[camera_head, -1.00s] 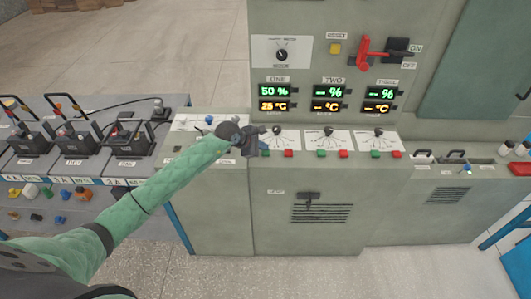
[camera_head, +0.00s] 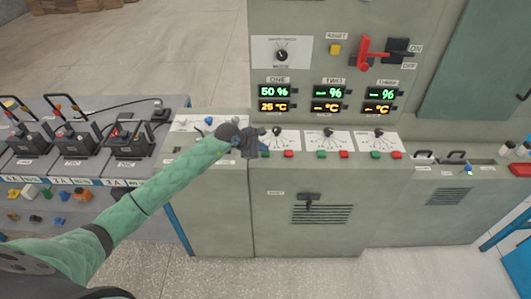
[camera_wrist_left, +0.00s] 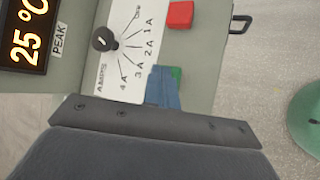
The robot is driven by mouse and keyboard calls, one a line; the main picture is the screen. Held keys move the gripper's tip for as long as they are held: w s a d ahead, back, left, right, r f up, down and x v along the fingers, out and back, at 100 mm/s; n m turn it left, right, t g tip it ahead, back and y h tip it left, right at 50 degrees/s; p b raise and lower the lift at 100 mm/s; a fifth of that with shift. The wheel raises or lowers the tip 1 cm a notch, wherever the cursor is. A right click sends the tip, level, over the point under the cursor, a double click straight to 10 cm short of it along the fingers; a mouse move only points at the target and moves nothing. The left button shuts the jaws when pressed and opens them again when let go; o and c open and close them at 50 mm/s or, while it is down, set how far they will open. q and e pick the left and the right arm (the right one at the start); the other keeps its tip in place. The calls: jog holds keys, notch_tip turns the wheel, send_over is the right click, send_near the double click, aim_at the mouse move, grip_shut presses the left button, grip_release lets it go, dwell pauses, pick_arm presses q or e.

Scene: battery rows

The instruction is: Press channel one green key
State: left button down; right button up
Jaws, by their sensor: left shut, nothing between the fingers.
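Channel one's green key (camera_head: 265,154) is on the console ledge, left of its red key (camera_head: 288,154). My left gripper (camera_head: 259,151) is shut and empty, pointing down right at the green key and covering part of it in the head view. In the left wrist view the green key (camera_wrist_left: 177,73) shows just past the blue fingertips (camera_wrist_left: 163,92), which partly hide it. Whether they touch it I cannot tell. The channel one display (camera_head: 273,91) reads 50 % above 25 °C. My right gripper is not in view.
Channel one's dial (camera_wrist_left: 103,39) stands on its white scale plate close to the fingers. Channel two's green key (camera_head: 320,154) and red key (camera_head: 343,154) lie further right. A red lever (camera_head: 366,53) is on the upright panel. Battery units (camera_head: 130,137) stand at left.

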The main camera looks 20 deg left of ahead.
aim_at(263, 153)
pick_arm(q)
jog(key=shift+f, duration=0.25)
jog(key=shift+r, duration=0.2)
dwell(0.4)
jog(key=shift+r, duration=0.7)
jog(key=shift+r, duration=0.45)
jog(key=shift+r+p, duration=0.4)
jog(key=shift+r, duration=1.65)
